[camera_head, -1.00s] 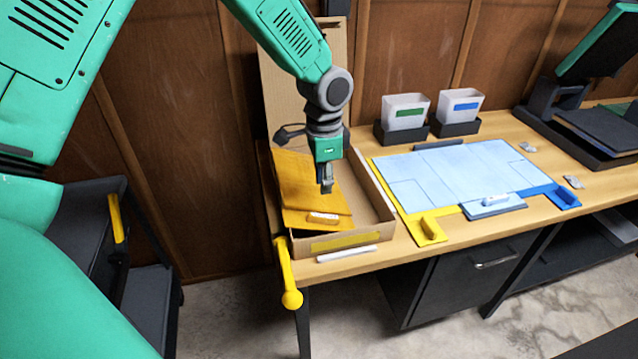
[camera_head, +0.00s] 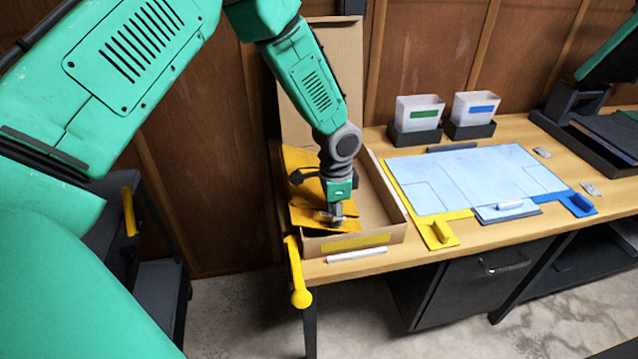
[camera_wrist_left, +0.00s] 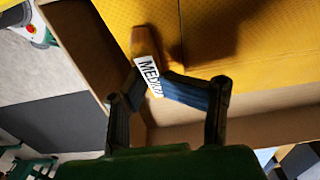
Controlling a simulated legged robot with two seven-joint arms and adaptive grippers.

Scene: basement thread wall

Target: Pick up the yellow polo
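The yellow polo (camera_head: 303,160) lies folded in an open cardboard box (camera_head: 380,236) at the left end of the wooden table. In the left wrist view, the polo (camera_wrist_left: 235,40) fills the upper right. A brownish tab (camera_wrist_left: 150,45) with a white label, its text partly covered, lies on its near edge. My left gripper (camera_head: 337,219) reaches down into the box over this near edge. In the wrist view, its fingertips (camera_wrist_left: 150,79) close in on both sides of the labelled tab and appear shut on it. The arm hides part of the polo. My right gripper is not in view.
The box's raised flap (camera_head: 325,70) stands behind my arm. A pale blue board (camera_head: 475,180) with yellow and blue corner pieces lies to the right. Two clear bins (camera_head: 418,112) stand behind it. A white bar (camera_head: 356,255) lies before the box. A dark press-like machine (camera_head: 590,125) stands far right.

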